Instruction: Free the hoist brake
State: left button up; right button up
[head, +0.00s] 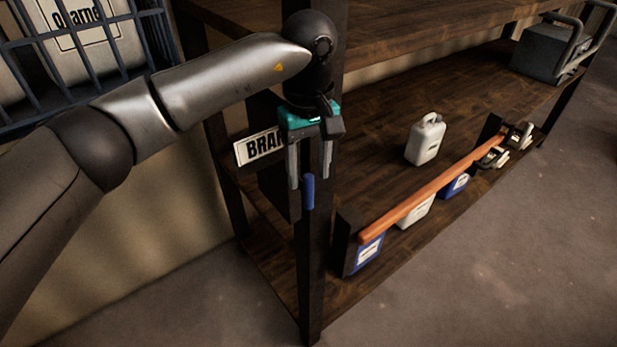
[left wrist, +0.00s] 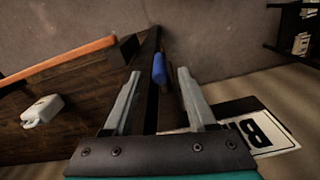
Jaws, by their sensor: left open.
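A blue handle (head: 308,192) hangs at the shelf's front corner post, beside a white sign (head: 257,147) whose visible letters read "BRA"; the rest of the sign is hidden behind my gripper and a dark part. My left gripper (head: 310,177) is open and points down just above the handle. In the left wrist view the blue handle (left wrist: 159,69) lies between and slightly beyond the open fingertips (left wrist: 159,76), with gaps on both sides. The sign (left wrist: 257,128) shows at the lower right there. My right gripper is in neither view.
A white jug (head: 425,139) stands on the shelf. A dark post (head: 313,270) stands close to my gripper. A blue cage (head: 85,50) is at upper left. Floor at right is clear.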

aim_at(308, 192)
pick_arm(q)
jog(key=shift+f, duration=1.7)
grip_shut()
